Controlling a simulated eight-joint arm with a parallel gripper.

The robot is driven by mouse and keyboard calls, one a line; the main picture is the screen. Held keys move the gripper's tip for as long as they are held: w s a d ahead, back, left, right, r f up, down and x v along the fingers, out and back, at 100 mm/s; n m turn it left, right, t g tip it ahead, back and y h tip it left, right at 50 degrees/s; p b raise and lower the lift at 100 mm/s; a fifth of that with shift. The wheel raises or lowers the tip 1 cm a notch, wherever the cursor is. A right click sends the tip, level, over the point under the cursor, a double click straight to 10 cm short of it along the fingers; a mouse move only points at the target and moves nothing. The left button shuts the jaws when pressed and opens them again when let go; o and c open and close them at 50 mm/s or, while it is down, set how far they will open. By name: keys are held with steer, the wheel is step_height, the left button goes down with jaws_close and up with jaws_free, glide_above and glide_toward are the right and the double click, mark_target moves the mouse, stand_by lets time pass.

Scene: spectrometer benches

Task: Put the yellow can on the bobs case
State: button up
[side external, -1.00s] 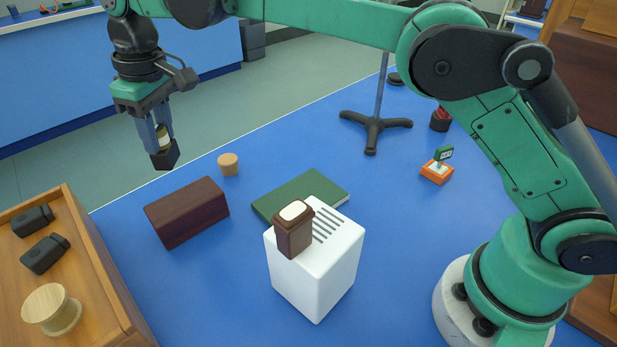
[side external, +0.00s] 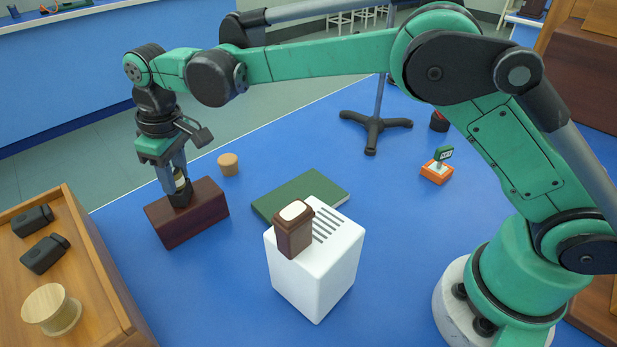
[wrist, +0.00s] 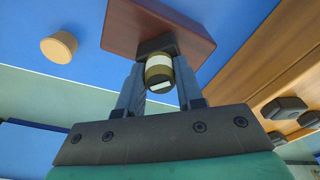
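The yellow can (wrist: 160,72) is a small olive-yellow cylinder with a pale band, held between the fingers of my gripper (wrist: 158,78). In the side view the can (side external: 180,182) is partly hidden by the fingers. My gripper (side external: 177,190) points down over the dark red-brown wooden box (side external: 190,222), which seems to be the bobs case. The box also shows in the wrist view (wrist: 190,28), beyond the can. The gripper's black tips overlap the box's top in the side view. I cannot tell whether they or the can touch it.
A cork-coloured stopper (side external: 228,164) stands behind the box. A green book (side external: 300,190) and a white block (side external: 315,270) bearing a brown jar (side external: 293,232) lie to the right. A wooden tray (side external: 100,290) is at front left.

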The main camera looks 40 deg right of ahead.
steer(key=o, duration=0.3)
step_height(320, 180, up, 12)
steer(key=s, duration=0.1)
steer(key=s+d+r+m+t, duration=0.1)
steer(key=s+d+r+m, duration=0.1)
steer(key=d, duration=0.4)
steer(key=s+d+f+m+t, duration=0.1)
steer(key=s+d+f, duration=0.2)
steer(key=s+d, duration=0.1)
steer(key=s+d+f+m+t, duration=0.2)
steer(key=s+d+f, duration=0.1)
steer(key=s+d, duration=0.2)
steer(key=s+d+f+m+t, duration=0.1)
steer(key=s+d+f+t, duration=0.1)
steer(key=s+d+f, duration=0.1)
steer(key=shift+s+d+f+m+h, duration=0.1)
steer(key=shift+s+d+m+h, duration=0.1)
steer(key=shift+s+d, duration=0.25)
steer(key=shift+s+d+m+h, duration=0.1)
steer(key=shift+s+d+h, duration=0.15)
steer(key=shift+s, duration=0.4)
